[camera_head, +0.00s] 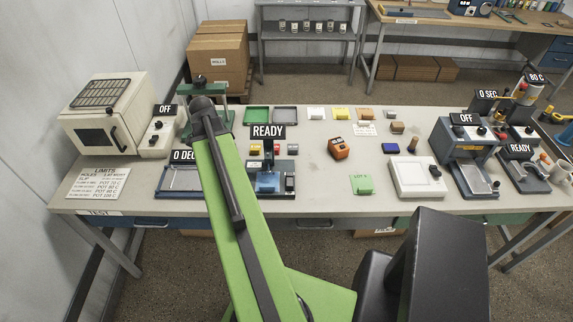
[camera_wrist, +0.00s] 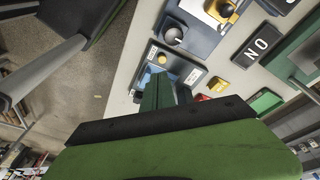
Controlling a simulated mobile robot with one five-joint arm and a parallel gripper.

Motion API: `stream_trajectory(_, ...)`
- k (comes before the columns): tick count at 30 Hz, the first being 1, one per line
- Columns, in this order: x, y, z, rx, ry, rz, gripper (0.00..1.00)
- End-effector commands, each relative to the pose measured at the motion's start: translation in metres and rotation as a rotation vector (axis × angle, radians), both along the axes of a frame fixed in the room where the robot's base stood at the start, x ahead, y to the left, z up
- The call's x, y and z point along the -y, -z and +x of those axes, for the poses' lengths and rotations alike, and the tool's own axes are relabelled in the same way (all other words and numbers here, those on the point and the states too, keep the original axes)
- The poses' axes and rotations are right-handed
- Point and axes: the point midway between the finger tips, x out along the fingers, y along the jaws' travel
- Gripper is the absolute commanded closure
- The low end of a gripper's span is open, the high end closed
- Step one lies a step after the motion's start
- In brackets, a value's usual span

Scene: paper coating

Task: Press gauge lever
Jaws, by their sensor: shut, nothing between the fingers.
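The small blue bench device under a READY sign (camera_head: 268,182) stands left of the table's middle and is probably the gauge. A grey and black panel is at its right side. My arm crosses in front of its left edge, and I cannot make out its lever clearly. In the wrist view, my gripper (camera_wrist: 160,82) is dark green, shut and empty. It overlaps a blue-grey device (camera_wrist: 188,72) with a round knob. I cannot tell whether they touch. My gripper is hidden behind my arm in the head view.
A slip tester marked 0 DEG (camera_head: 181,178) stands left of my arm. A blue press marked OFF (camera_head: 466,160) is farther right. The table front between is partly clear.

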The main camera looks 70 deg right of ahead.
Motion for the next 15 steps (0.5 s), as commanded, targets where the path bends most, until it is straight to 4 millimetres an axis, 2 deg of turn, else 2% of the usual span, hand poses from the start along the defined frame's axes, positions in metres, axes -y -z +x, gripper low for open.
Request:
stream_trajectory(1, 0.031, -0.012, -0.034, 0.002, 0.164, -0.027, 1.00)
stream_trajectory(3, 0.060, -0.018, -0.076, 0.004, 0.366, -0.065, 1.00)
stream_trajectory(6, 0.085, -0.023, -0.117, 0.007, 0.560, -0.104, 1.00)
stream_trajectory(9, 0.095, -0.025, -0.137, 0.007, 0.654, -0.124, 1.00)
stream_trajectory(15, 0.096, -0.024, -0.141, 0.008, 0.674, -0.129, 1.00)
